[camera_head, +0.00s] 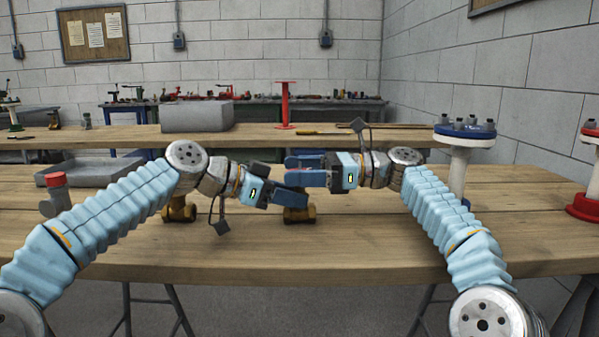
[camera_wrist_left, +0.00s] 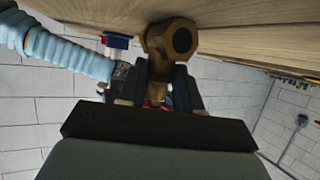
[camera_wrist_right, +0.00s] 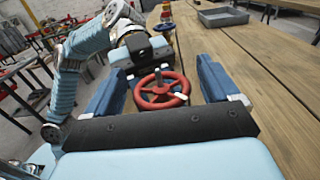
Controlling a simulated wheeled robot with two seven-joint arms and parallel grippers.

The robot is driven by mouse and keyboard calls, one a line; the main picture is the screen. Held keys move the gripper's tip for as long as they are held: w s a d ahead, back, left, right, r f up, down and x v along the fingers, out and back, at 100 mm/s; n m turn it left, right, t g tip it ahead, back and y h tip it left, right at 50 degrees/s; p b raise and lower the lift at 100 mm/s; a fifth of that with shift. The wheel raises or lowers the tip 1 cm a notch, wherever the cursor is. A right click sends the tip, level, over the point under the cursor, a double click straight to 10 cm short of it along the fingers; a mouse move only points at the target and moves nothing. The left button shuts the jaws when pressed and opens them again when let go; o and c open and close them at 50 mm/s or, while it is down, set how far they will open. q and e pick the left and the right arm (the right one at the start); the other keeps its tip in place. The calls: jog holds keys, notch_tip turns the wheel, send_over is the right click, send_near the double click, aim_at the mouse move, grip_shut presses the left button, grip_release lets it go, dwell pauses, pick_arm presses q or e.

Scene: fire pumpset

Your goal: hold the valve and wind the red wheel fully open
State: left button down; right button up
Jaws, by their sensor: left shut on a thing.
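The brass valve (camera_head: 298,216) is on the front workbench near the middle, and its hex end shows close up in the left wrist view (camera_wrist_left: 176,42). My left gripper (camera_head: 300,198) is shut on the valve body, one finger on either side of it in the left wrist view (camera_wrist_left: 160,85). The red wheel (camera_wrist_right: 161,90) shows in the right wrist view; in the head view it is hidden around the grippers. My right gripper (camera_wrist_right: 162,86) is open, with a blue finger on each side of the wheel and visible gaps between. In the head view my right gripper (camera_head: 303,170) is just above the left one.
Another brass fitting (camera_head: 178,213) stands left of the valve, behind my left arm. A grey pipe piece with a red cap (camera_head: 55,190) is at far left. A grey tray (camera_head: 90,170) lies behind it. A white flanged pipe (camera_head: 458,170) stands right. The front bench edge is clear.

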jog(key=shift+f, duration=0.1)
jog(key=shift+m+t, duration=0.3)
jog(key=shift+t, duration=0.2)
